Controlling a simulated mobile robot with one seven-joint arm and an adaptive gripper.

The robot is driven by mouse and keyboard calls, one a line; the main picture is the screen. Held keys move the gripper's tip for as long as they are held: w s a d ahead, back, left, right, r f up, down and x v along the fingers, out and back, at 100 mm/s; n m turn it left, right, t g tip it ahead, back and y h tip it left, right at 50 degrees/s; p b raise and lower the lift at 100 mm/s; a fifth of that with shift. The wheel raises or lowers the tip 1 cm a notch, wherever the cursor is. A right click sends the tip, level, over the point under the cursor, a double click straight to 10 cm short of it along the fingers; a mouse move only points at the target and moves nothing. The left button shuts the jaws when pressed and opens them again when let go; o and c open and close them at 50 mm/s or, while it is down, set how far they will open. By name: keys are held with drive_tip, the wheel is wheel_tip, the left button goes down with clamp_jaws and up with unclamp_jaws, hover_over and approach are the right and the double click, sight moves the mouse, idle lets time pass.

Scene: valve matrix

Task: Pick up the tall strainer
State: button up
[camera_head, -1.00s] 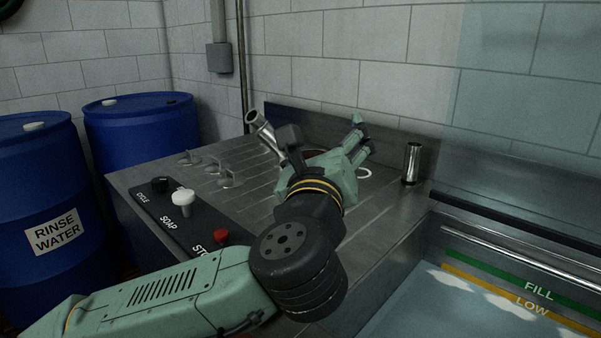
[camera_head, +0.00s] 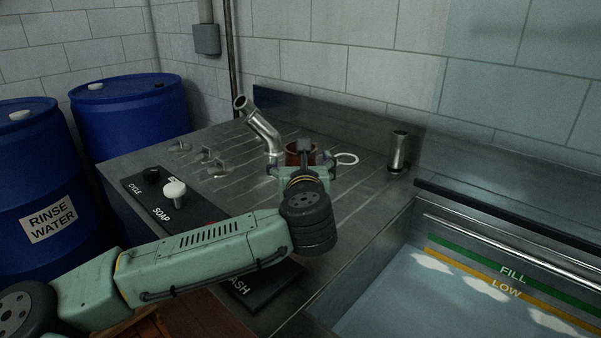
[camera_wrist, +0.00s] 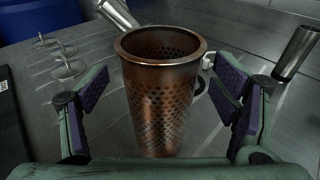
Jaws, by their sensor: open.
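The tall strainer (camera_wrist: 162,95) is a copper-brown perforated cup with a flared rim, standing upright on the metal counter. In the wrist view it stands between the spread fingers of my gripper (camera_wrist: 162,108), with a gap on each side. My gripper is open and empty. In the head view the strainer's rim (camera_head: 301,147) shows just beyond my gripper (camera_head: 303,168), and my wrist hides its lower part. A dark curved shape shows at its right side in the wrist view.
A bent steel pipe (camera_head: 260,130) stands close left of the strainer. A white ring (camera_head: 346,159) lies to its right, with a steel cylinder (camera_head: 398,151) further right. Small metal fittings (camera_head: 212,162) are at left. A control panel (camera_head: 160,198) and water-filled sink (camera_head: 440,285) flank my arm.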

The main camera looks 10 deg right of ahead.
drive_tip(key=shift+w+d+f, duration=0.15)
drive_tip(key=shift+w+f, duration=0.05)
drive_tip(key=shift+w, duration=0.5)
drive_tip(key=shift+c, duration=0.5)
drive_tip(key=c, duration=1.3)
